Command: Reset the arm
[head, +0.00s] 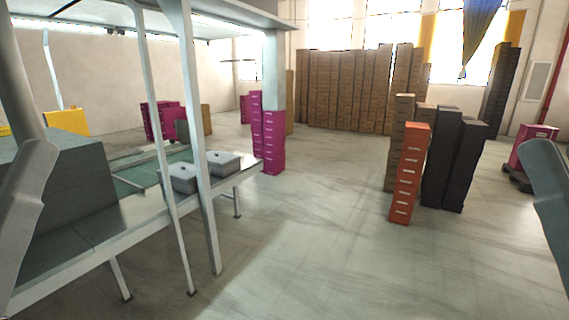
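Parts of my two arms show at the picture's edges in the head view, one at the far left and one at the far right. Neither gripper is in view, so I cannot see the fingers or whether they hold anything. No shoe is visible in this view.
A long workbench (95,262) with a green belt (125,187) runs along the left. Two grey bins (184,180) (224,163) stand at its far end, behind upright posts (203,200). Orange boxes (408,175) and black boxes (440,160) are stacked at right. The middle floor (310,235) is clear.

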